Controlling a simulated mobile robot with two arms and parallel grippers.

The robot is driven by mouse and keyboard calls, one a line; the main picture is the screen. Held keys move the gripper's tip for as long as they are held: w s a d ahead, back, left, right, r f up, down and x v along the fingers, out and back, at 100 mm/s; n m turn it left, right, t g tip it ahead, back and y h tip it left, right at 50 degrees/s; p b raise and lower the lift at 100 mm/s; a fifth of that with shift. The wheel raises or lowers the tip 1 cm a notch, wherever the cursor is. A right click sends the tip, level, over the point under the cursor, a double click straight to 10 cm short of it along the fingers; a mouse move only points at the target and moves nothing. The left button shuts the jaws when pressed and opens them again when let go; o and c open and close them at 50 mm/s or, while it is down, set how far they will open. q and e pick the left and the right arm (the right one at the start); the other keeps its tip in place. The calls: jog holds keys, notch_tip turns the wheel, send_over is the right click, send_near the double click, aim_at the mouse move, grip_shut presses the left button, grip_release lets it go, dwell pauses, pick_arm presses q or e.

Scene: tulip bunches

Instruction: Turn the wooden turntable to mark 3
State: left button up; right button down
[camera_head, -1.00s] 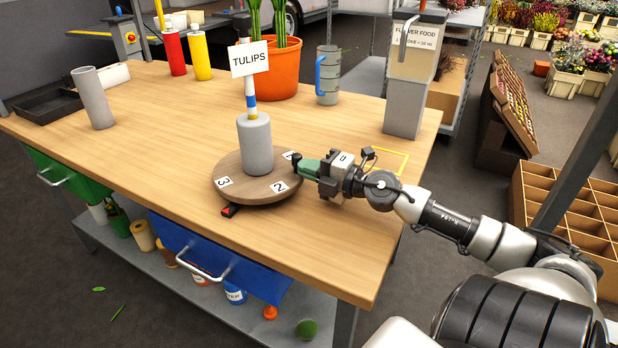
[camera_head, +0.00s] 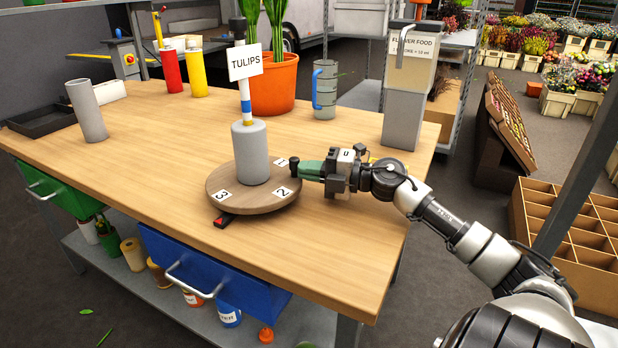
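The round wooden turntable (camera_head: 253,203) lies on the workbench with white marks 1 (camera_head: 281,162), 2 (camera_head: 283,192) and 3 (camera_head: 219,195) on its top. A red-tipped pointer (camera_head: 222,220) is at its front left edge, and mark 3 is the nearest to it. A grey cylinder (camera_head: 251,153) stands at its middle, with a TULIPS sign (camera_head: 245,62) above. A dark upright peg (camera_head: 294,164) is at the right rim. My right gripper (camera_head: 303,168), with green fingers, reaches the peg from the right. I cannot tell whether its fingers grip the peg or only touch it. My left gripper is not in view.
An orange pot (camera_head: 275,85), a grey mug (camera_head: 325,90) and a flower food dispenser (camera_head: 405,100) stand behind. A grey cylinder (camera_head: 87,110) and a black tray (camera_head: 42,121) are at the left. The bench top (camera_head: 150,165) left of the turntable is clear.

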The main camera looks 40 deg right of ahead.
jog(key=shift+w+d+f+n+y, duration=0.1)
jog(key=shift+w+d+n+y, duration=0.1)
jog(key=shift+w+n+y, duration=0.15)
jog(key=shift+w+d, duration=0.2)
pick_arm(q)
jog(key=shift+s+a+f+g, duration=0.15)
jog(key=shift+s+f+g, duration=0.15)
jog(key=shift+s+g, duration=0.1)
pick_arm(e)
jog(key=shift+w+d, duration=0.25)
jog(key=shift+d, duration=0.15)
jog(key=p+v, duration=0.1)
jog(key=v, duration=0.3)
jog(key=p+v, duration=0.1)
jog(key=v, duration=0.1)
jog(key=shift+r+p, duration=0.3)
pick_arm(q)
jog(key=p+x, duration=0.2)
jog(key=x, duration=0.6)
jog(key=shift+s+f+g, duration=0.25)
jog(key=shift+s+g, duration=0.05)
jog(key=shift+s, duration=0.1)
pick_arm(e)
jog(key=v, duration=0.4)
jog(key=shift+s+d, duration=0.2)
jog(key=shift+s, duration=0.05)
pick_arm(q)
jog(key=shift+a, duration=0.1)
